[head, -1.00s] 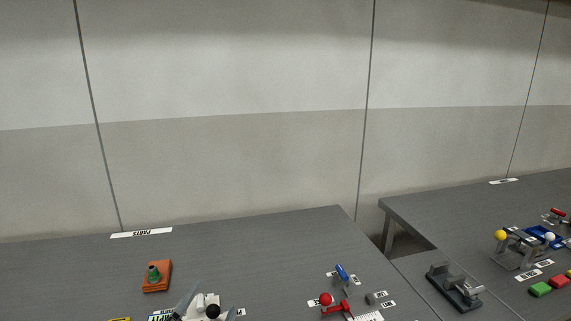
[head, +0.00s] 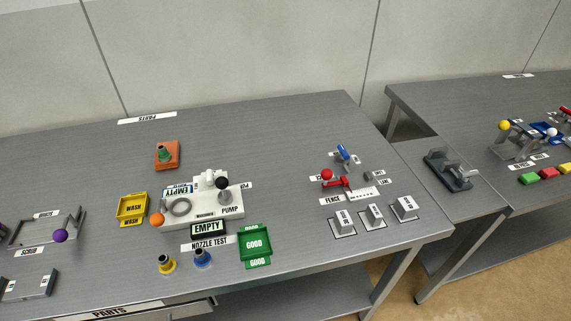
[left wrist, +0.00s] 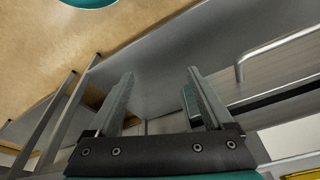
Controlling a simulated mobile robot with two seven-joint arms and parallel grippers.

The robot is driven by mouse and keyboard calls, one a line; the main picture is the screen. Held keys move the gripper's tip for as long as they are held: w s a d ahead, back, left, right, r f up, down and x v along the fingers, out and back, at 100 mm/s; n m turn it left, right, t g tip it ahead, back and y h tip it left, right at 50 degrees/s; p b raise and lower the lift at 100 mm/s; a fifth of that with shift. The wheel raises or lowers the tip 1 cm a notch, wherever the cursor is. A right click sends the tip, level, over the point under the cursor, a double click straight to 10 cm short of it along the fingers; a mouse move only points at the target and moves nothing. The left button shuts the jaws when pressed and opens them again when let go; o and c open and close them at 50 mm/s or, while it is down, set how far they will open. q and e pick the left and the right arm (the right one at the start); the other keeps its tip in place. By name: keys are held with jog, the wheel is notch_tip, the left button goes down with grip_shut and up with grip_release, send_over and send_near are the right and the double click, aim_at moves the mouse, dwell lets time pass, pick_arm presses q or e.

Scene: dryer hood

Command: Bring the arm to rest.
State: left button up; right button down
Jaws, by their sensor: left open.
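My left gripper (left wrist: 160,95) shows in the left wrist view. Its two grey fingers stand apart with nothing between them. Beyond the fingers are a grey metal surface and the tan floor (left wrist: 150,22). A drawer-like front with a bar handle (left wrist: 240,72) is at the right of that view. Neither my left gripper nor my right gripper shows in the head view.
In the head view the grey table (head: 290,130) bears a white pump unit (head: 205,207), a yellow WASH tray (head: 120,209), a green GOOD tray (head: 243,254) and a red-knobbed fence lever (head: 328,175). A second table (head: 440,105) stands right. The table's back middle is clear.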

pick_arm(q)
jog(key=s+f+g, duration=0.1)
jog(key=s+f, duration=0.2)
jog(key=f, duration=0.5)
jog(key=s+f, duration=0.4)
jog(key=f, duration=0.5)
jog(key=s+a+f+g, duration=0.1)
jog(key=s+a+f, duration=0.2)
jog(key=s+f, duration=0.4)
jog(key=s, duration=0.4)
jog(key=shift+s, duration=0.1)
dwell(1.2)
